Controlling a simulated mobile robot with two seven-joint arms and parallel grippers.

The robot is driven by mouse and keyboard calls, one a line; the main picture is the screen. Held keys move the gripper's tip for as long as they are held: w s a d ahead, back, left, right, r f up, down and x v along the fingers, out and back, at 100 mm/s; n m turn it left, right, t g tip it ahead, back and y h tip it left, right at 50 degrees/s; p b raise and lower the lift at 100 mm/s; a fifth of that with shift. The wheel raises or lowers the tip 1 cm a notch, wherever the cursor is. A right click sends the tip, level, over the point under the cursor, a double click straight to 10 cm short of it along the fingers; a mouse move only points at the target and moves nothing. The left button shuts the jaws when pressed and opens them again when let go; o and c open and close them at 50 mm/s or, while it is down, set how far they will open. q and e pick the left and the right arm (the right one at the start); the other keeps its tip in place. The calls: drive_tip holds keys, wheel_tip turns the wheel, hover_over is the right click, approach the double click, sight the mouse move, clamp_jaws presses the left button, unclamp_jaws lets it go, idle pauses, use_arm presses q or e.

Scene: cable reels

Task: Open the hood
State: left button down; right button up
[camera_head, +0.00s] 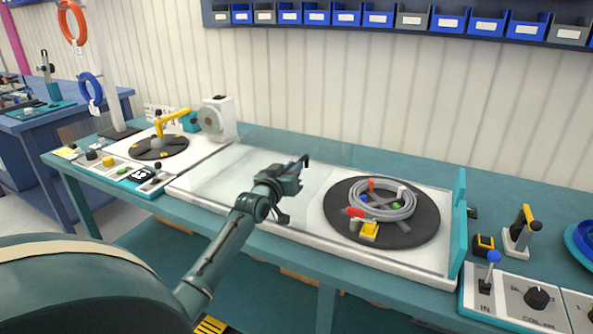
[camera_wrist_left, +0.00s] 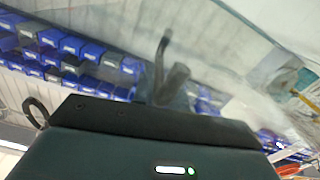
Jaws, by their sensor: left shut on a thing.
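The hood (camera_head: 228,174) is a clear, see-through panel over the white bench plate, left of a black turntable (camera_head: 415,228) that bears a grey cable coil (camera_head: 393,212). Its edges are faint, so how far it is raised is hard to tell. My left gripper (camera_head: 292,174) reaches across the bench's front edge to the panel's right side. It is shut on a thin dark bar, which seems to be the hood's handle (camera_head: 304,160). In the left wrist view the dark fingers (camera_wrist_left: 168,82) are blurred, with the clear pane (camera_wrist_left: 240,55) behind them. My right gripper is out of view.
A teal end post (camera_head: 460,225) stands right of the turntable. A control panel with a blue-knobbed lever (camera_head: 493,262) is at the front right. A yellow-armed reel device (camera_head: 170,124) stands at the left. Blue bins (camera_head: 347,18) line the wall.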

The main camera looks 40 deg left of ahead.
use_arm(q)
drive_tip(key=shift+s+a+r, duration=0.1)
drive_tip(key=shift+a, duration=0.3)
drive_tip(key=c, duration=1.5)
unclamp_jaws()
drive_tip(key=shift+d, duration=0.1)
drive_tip(key=shift+o, duration=0.2)
drive_tip(key=v, duration=1.3)
